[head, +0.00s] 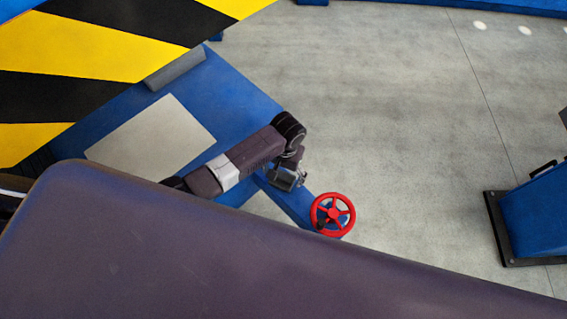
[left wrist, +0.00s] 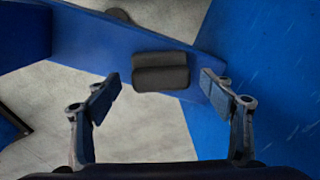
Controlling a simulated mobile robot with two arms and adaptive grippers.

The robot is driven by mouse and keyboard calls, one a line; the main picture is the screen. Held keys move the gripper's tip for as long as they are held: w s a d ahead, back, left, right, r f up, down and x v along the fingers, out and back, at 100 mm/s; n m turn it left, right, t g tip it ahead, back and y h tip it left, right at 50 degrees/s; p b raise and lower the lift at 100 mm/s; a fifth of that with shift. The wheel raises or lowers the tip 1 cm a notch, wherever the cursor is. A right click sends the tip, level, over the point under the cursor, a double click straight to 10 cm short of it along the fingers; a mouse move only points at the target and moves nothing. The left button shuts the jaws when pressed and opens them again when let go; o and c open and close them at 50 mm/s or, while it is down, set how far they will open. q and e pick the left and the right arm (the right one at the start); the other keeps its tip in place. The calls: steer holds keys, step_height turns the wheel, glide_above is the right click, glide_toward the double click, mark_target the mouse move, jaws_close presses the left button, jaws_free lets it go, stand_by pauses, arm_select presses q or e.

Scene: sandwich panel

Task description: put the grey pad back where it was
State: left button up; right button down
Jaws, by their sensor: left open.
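My left gripper (head: 288,180) is above the blue beam, left of the red handwheel in the head view. In the left wrist view its two fingers (left wrist: 160,95) are spread wide with nothing between them. A dark grey padded block (left wrist: 160,71), likely the grey pad, lies beyond the fingertips against the blue beam (left wrist: 130,38). It shows two faces with a crease between them. I cannot tell whether it touches the beam or is fixed to it. In the head view I cannot make this block out near the gripper. My right gripper is not in view.
A red handwheel (head: 333,214) stands at the beam's end. A pale flat rectangle (head: 152,137) and a grey bar (head: 175,68) are on the blue structure (head: 228,88). A yellow-black striped panel (head: 110,35) fills the upper left. Concrete floor (head: 400,110) is clear; a blue stand (head: 540,215) is right.

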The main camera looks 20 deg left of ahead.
mark_target(284, 177)
arm_select(q)
step_height(284, 177, up, 9)
steer(key=p, duration=0.1)
steer(key=shift+d, duration=0.2)
steer(key=shift+f, duration=0.1)
stand_by(0.4)
